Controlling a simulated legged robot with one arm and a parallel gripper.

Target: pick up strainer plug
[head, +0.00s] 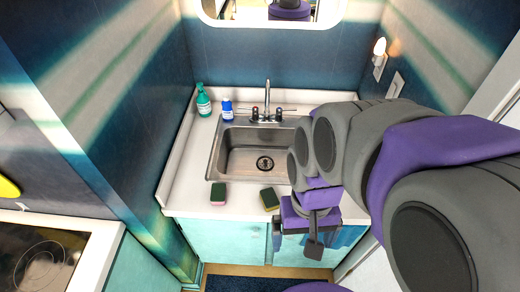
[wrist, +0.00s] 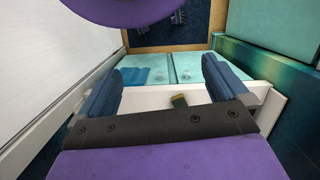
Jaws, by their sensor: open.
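The strainer plug (head: 265,162) is a small dark round piece on the floor of the steel sink basin (head: 235,165), toward its right side in the head view. My gripper (head: 296,240) is in front of the counter's front edge, nearer to me than the sink and to the right of the plug. In the wrist view my gripper (wrist: 161,80) is open, with its two blue fingers wide apart and nothing between them. The plug is not visible in the wrist view. My arm covers the sink's right side in the head view.
A faucet (head: 267,100) stands behind the basin. A green bottle (head: 203,101) and a blue bottle (head: 227,109) stand at the back left. Two sponges, one on the left (head: 218,193) and one on the right (head: 269,199), lie on the front counter. A cooktop (head: 40,262) is at lower left.

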